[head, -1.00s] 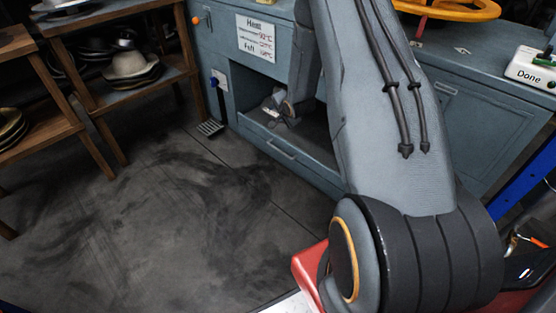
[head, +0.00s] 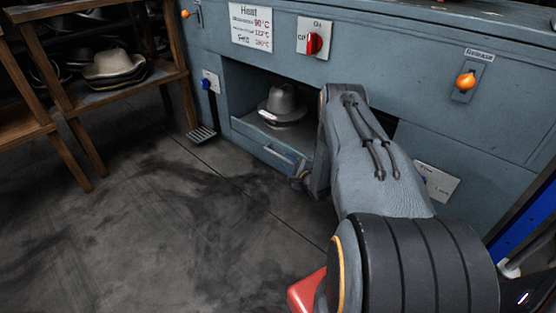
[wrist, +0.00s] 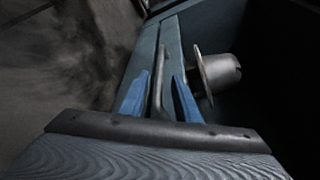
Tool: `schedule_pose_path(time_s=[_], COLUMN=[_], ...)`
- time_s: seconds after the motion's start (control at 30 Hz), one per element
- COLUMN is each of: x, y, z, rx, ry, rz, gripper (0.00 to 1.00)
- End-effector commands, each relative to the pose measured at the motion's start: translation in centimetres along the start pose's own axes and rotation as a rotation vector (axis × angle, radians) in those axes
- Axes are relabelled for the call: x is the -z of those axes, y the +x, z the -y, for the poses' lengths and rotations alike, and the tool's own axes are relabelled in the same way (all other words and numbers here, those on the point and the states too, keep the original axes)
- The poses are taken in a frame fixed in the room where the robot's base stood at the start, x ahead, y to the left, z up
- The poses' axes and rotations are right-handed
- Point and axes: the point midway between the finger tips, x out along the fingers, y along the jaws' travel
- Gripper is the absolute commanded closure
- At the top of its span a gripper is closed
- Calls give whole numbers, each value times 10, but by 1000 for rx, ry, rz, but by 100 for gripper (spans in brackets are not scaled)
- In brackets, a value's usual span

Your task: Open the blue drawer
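The blue-grey drawer (head: 246,137) is at the bottom of the recess in the press cabinet, with a bar handle (head: 280,156) along its front. A grey hat (head: 284,101) sits upright in the recess behind the drawer front. My gripper (wrist: 161,75) is at the right part of the handle, low in the head view, partly hidden by my arm. In the wrist view, its two blue fingers stand apart on either side of the handle bar (wrist: 158,90), with gaps visible. The hat (wrist: 219,72) shows to the right of the fingers.
A foot pedal (head: 202,134) stands on the floor left of the recess. Wooden shelves (head: 66,98) with hats are at the left. A red knob (head: 314,43) and an orange release lever (head: 466,81) are on the cabinet face. The floor before the drawer is clear.

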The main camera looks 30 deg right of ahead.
Motion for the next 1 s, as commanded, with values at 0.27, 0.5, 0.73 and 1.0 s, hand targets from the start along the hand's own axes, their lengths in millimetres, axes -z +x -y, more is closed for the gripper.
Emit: schedule_pose_path(time_s=[0.27, 0.5, 0.73, 1.0], x=[0, 0, -1, -1], y=[42, 68, 73, 72], z=[-2, -1, 0, 0], rx=[0, -1, -1, -1], ry=[-3, -2, -2, -2], rz=[2, -1, -1, -1], gripper=[70, 70, 70, 94])
